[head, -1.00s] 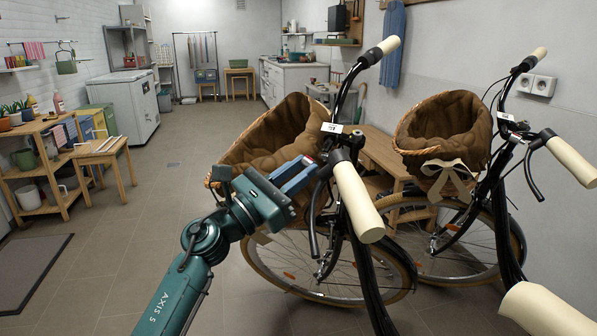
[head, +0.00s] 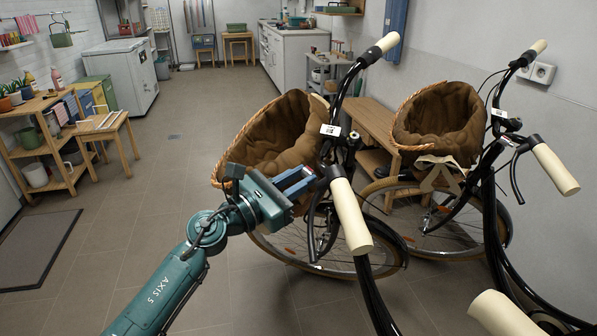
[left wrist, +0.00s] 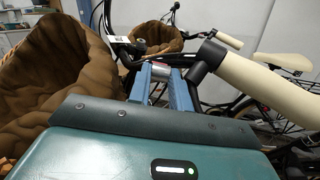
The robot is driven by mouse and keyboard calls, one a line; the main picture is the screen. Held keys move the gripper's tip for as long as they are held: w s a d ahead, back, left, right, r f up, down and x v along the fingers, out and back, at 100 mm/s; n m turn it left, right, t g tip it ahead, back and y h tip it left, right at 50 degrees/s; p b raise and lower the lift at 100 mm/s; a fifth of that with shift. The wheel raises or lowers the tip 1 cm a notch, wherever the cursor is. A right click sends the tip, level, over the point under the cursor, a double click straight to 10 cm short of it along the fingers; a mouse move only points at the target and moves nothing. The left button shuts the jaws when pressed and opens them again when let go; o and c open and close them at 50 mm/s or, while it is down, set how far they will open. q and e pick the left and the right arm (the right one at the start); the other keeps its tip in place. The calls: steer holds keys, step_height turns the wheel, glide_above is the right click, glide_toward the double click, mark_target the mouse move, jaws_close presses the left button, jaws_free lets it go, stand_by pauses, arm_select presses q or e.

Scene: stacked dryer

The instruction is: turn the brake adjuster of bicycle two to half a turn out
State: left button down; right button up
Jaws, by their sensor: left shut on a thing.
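The nearer bicycle has a black handlebar with cream grips (head: 351,216) and a small white tag (head: 330,130), whose print is too small to read. My left gripper (head: 314,178) is at its brake lever mount, just left of the near grip. In the left wrist view, the blue fingers (left wrist: 168,84) are closed around a small silvery cylinder, the brake adjuster (left wrist: 158,71), mostly hidden between them. A second bicycle (head: 490,165) stands to the right with its own white tag (head: 500,113). My right gripper is not in view.
A brown-lined wicker basket (head: 270,135) sits on the nearer bicycle, close to my left gripper; another basket (head: 437,118) is on the farther one. A wooden bench (head: 372,125) stands behind. The tiled floor to the left is open, up to wooden shelves (head: 45,150).

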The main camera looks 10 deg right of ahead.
arm_select(q)
steer(key=c, duration=1.3)
jaws_free()
steer(key=b+v, duration=0.1)
steer(key=v, duration=1.2)
steer(key=shift+s, duration=0.1)
